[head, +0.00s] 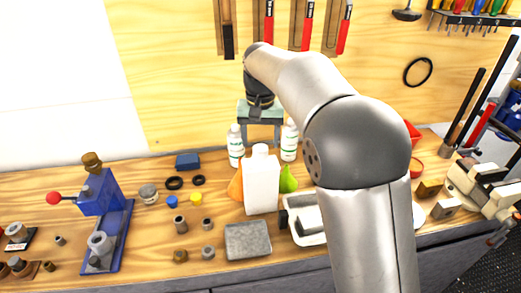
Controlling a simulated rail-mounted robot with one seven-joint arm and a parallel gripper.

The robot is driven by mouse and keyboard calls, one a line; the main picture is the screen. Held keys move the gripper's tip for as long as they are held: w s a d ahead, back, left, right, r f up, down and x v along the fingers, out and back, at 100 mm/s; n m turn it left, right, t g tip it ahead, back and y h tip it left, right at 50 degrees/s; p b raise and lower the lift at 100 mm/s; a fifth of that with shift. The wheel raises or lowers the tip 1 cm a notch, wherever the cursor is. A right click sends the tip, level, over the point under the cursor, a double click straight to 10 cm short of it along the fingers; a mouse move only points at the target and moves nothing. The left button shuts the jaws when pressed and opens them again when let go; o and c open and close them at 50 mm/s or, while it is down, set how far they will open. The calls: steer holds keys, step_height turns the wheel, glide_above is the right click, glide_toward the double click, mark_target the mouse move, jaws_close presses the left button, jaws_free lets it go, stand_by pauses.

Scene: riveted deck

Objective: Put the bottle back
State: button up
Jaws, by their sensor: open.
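A large white bottle (262,184) stands upright on the wooden bench near the middle. Two smaller white bottles with green labels stand behind it, one at the left (236,147) and one at the right (289,142). They stand by a small grey-green stand (246,111) against the back board. My gripper (260,104) is small and dark at the end of my arm, over or in front of the stand's top; its exact depth cannot be told. It is open, and no bottle shows in it. Its fingertips are hard to make out.
An orange cone (236,187) and a green pear-shaped thing (288,180) flank the large bottle. A grey block (248,240) and a white tray (308,236) lie in front. A blue press (103,210) stands left. Tools hang on the board above. My arm hides part of the bench's right side.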

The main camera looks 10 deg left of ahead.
step_height(320, 180, up, 8)
steer(key=s+d+f+m, duration=0.15)
steer(key=s+d, duration=0.25)
steer(key=d, duration=0.4)
steer(key=s+d+f+n, duration=0.15)
steer(key=s+d, duration=0.25)
steer(key=d, duration=0.4)
steer(key=s+d+f+m, duration=0.1)
steer(key=s+d+f, duration=0.4)
steer(key=s, duration=0.4)
steer(key=s+d+f, duration=0.6)
steer(key=s, duration=0.4)
steer(key=shift+m+t, duration=0.4)
steer(key=o, duration=0.5)
steer(key=shift+s+d+f, duration=0.1)
steer(key=shift+s+f, duration=0.4)
steer(key=o, duration=0.3)
steer(key=shift+s+d+f, duration=0.1)
steer(key=shift+s+f, duration=0.05)
steer(key=shift+s, duration=0.05)
